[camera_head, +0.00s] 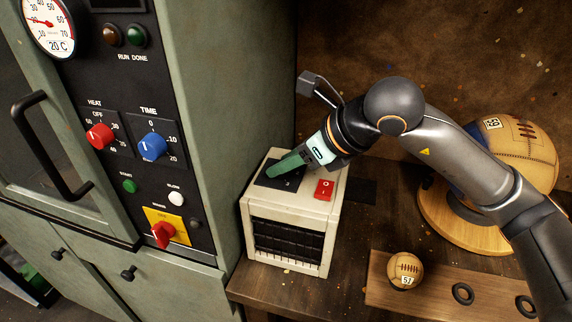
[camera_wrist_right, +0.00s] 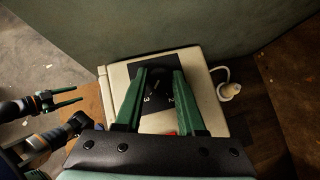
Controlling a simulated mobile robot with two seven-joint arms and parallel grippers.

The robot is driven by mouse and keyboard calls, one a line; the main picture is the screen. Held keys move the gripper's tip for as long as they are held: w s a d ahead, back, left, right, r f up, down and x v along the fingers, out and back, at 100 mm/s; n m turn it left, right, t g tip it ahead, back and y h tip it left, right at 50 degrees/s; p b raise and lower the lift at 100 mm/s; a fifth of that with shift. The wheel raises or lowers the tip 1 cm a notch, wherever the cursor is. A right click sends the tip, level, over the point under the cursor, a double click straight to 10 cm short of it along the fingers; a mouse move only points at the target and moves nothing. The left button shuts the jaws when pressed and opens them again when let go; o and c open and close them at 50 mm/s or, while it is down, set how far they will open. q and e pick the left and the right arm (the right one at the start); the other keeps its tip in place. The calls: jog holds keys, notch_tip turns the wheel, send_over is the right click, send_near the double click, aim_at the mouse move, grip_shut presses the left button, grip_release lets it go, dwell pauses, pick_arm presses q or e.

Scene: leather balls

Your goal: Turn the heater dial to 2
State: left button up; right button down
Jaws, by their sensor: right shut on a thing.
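The heater (camera_head: 318,213) is a small cream box with a dark front grille, standing on the wooden table. Its top carries a black dial plate (camera_head: 263,180) and a red switch (camera_head: 324,189). My right gripper (camera_head: 277,169) reaches down to the plate from the upper right. In the wrist view my right gripper (camera_wrist_right: 160,72) straddles the dial and is shut on it. A 3 and a 2 show on the plate (camera_wrist_right: 158,118) between the fingers. The dial is mostly hidden; I cannot tell its setting. My left gripper (camera_wrist_right: 67,98) is open and empty, off to the left.
A green cabinet (camera_head: 215,120) with red and blue knobs stands close to the left of the heater. A small leather ball (camera_head: 405,269) sits on a wooden board at the front right. A larger ball (camera_head: 520,150) is behind my right arm. A white plug (camera_wrist_right: 229,90) lies beside the heater.

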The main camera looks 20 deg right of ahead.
jog(key=shift+w+d+n, duration=0.1)
jog(key=shift+n, duration=0.4)
jog(key=shift+n+g+y+b, duration=0.45)
jog(key=shift+n+g+y, duration=0.25)
jog(key=shift+n, duration=0.2)
jog(key=n+g, duration=0.1)
jog(key=n+g+y, duration=0.1)
jog(key=n, duration=0.1)
jog(key=shift+w+d+r+n, duration=0.1)
jog(key=shift+w+r+n, duration=0.1)
jog(key=shift+n, duration=0.1)
jog(key=shift+w+n+g+y+p, duration=0.15)
jog(key=shift+n+g+y+p, duration=0.4)
jog(key=shift+n+g, duration=0.65)
jog(key=shift+n, duration=0.4)
jog(key=shift+w+n+g+p, duration=0.1)
jog(key=shift+n+g+p, duration=0.2)
jog(key=shift+n+g, duration=0.55)
pick_arm(q)
jog(key=shift+w+a+r, duration=0.1)
jog(key=shift+r, duration=0.2)
pick_arm(e)
jog(key=shift+n+g, duration=0.25)
jog(key=shift+n, duration=0.2)
jog(key=shift+f, duration=0.1)
pick_arm(q)
jog(key=shift+w+r, duration=0.1)
